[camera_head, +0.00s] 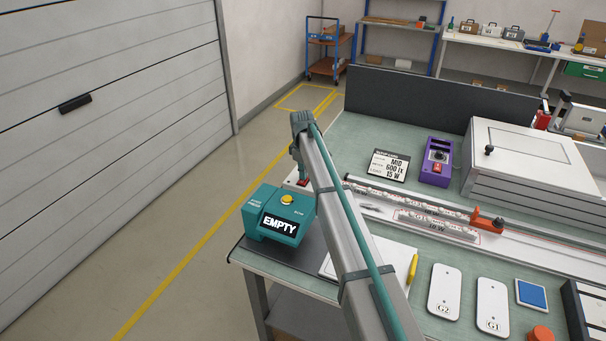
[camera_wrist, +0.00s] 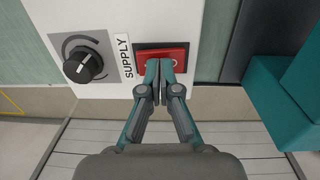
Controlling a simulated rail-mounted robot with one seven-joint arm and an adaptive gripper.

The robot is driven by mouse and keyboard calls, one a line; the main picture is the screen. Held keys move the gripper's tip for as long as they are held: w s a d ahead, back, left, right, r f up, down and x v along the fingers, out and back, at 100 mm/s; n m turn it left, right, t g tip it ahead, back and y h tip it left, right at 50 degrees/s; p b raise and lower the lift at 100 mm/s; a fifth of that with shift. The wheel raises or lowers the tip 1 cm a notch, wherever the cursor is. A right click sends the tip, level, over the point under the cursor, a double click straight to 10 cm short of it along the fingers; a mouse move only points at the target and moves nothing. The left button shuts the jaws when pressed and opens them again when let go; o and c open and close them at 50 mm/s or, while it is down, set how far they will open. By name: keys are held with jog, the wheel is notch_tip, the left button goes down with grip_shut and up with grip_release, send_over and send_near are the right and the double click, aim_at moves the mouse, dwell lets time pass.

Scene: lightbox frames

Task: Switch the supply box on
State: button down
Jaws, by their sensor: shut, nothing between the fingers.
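The supply box (camera_wrist: 105,15) shows in the wrist view as a white panel labelled SUPPLY, with a black knob (camera_wrist: 84,65) on a grey plate. Its red rocker switch (camera_wrist: 181,56) sits in a dark frame beside the label. My gripper (camera_wrist: 160,68) is shut and empty, with its fingertips over the front part of the red switch. I cannot tell whether they touch it. The fingers hide part of the switch, and its on or off position is unclear. In the head view my arm largely hides the box; the red switch (camera_head: 303,183) shows in part.
A teal box (camera_head: 282,207) with a yellow button and an EMPTY display stands close by the supply box. A purple box (camera_head: 437,161) with its own red switch, a MID display card (camera_head: 388,165) and a white lightbox (camera_head: 525,153) stand farther right on the bench.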

aim_at(301, 182)
jog(key=r, duration=0.1)
jog(key=r+p, duration=0.1)
jog(key=r, duration=0.1)
jog(key=r+p, duration=0.1)
jog(key=shift+s+a+r, duration=0.1)
jog(key=shift+s+r, duration=0.2)
jog(key=shift+r, duration=0.05)
jog(key=shift+r+b, duration=0.4)
jog(key=shift+b, duration=0.4)
notch_tip(301, 182, up, 8)
jog(key=s+b, duration=0.1)
jog(key=b, duration=0.1)
jog(key=shift+a+r, duration=0.15)
jog(key=shift+a, duration=0.05)
jog(key=shift+s, duration=0.1)
